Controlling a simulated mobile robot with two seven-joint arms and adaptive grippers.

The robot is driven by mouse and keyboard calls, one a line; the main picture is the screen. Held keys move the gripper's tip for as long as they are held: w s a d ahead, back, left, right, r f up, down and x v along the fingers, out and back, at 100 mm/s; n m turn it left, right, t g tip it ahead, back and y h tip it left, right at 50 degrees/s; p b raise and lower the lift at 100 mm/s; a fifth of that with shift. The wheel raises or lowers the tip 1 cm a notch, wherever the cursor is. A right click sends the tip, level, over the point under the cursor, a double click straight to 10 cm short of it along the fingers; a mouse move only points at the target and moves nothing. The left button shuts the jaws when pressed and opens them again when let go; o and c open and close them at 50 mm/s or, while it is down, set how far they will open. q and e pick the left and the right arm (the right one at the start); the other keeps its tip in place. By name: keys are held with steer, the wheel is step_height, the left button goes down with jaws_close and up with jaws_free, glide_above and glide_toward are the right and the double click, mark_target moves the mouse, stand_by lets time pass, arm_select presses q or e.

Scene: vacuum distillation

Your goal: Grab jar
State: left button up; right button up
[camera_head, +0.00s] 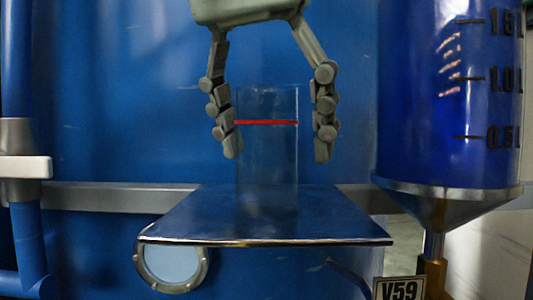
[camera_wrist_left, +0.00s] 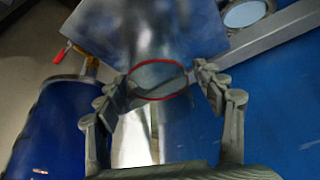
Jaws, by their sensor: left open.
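The jar (camera_head: 267,160) is a clear glass cylinder with a red line around it. It stands upright on a metal shelf (camera_head: 265,222) in the head view. My left gripper (camera_head: 278,148) comes down from above with its fingers apart, one on each side of the jar. Small gaps show between the fingers and the glass. In the left wrist view the red ring of the jar (camera_wrist_left: 160,97) lies between the fingertips of the left gripper (camera_wrist_left: 162,88). My right gripper is in neither view.
A blue graduated vessel (camera_head: 448,95) with a metal cone stands right of the shelf. Below it is a tag reading V59 (camera_head: 400,290). A large blue tank (camera_head: 130,100) with a round porthole (camera_head: 172,264) is behind. A vertical pipe (camera_head: 18,80) runs at the left.

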arm_select(q)
steer(key=c, duration=1.3)
steer(key=shift+r, duration=0.15)
steer(key=shift+c, duration=0.2)
